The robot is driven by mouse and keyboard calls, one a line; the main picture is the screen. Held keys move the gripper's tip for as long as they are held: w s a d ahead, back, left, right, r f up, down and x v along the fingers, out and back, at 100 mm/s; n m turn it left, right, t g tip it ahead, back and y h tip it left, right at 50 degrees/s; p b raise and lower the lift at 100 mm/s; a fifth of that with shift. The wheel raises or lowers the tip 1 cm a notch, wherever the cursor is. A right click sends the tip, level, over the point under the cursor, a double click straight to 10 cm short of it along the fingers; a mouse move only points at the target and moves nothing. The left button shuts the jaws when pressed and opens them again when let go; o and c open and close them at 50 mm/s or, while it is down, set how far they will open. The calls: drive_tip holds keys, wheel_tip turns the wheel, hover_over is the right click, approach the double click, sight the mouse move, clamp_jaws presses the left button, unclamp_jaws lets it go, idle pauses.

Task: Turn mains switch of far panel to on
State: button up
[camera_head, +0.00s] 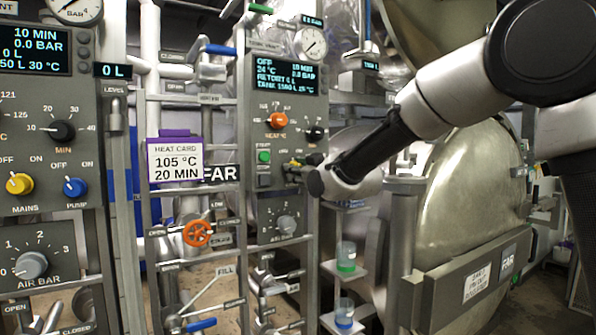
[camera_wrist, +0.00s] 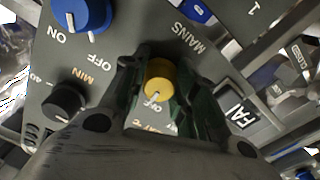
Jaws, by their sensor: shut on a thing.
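The far panel (camera_head: 257,110) is the grey upright panel beside the FAR sign. Its display (camera_head: 287,74) shows OFF in the top line. My gripper (camera_head: 302,168) is at this panel, below the orange and black knobs, and covers the mains switch in the head view. In the wrist view the yellow mains switch (camera_wrist: 159,78) sits between the two dark fingers of my gripper (camera_wrist: 162,85), which are shut on it. Its white pointer mark is toward the OFF label. The MAINS label (camera_wrist: 190,37) shows beside it.
A blue knob (camera_wrist: 80,14) and a black MIN knob (camera_wrist: 65,101) are close to my gripper in the wrist view. The near panel (camera_head: 40,110) stands at left. An orange valve wheel (camera_head: 197,233) and pipes lie between. The large steel retort door (camera_head: 470,200) is at right.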

drive_tip(key=m, duration=0.3)
drive_tip(key=shift+m, duration=2.1)
drive_tip(key=o, duration=1)
drive_tip(key=shift+s, duration=0.1)
drive_tip(key=v, duration=1.2)
